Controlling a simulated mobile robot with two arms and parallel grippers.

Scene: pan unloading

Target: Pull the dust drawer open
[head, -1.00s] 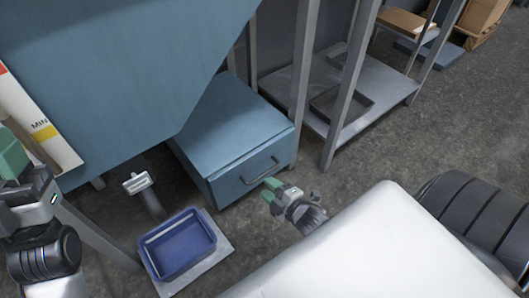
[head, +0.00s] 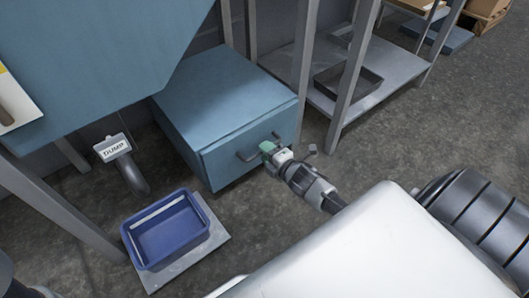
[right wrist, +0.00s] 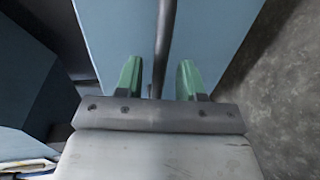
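The dust drawer (head: 222,105) is a blue box low under the blue machine, with a dark bar handle (head: 246,156) on its front. My right gripper (head: 267,148) is at the right part of this handle in the head view. In the right wrist view, the green fingers of my right gripper (right wrist: 159,80) are apart, with the dark handle bar (right wrist: 164,45) running between them. Gaps show on both sides of the bar, so the fingers do not appear closed on it. My left gripper is out of view.
A blue bin (head: 166,230) sits on a grey plate (head: 217,243) left of the drawer, below a lever labelled DUMP (head: 113,148). A metal shelf (head: 385,72) with a dark tray (head: 349,82) stands at right. Floor (head: 235,215) is clear before the drawer.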

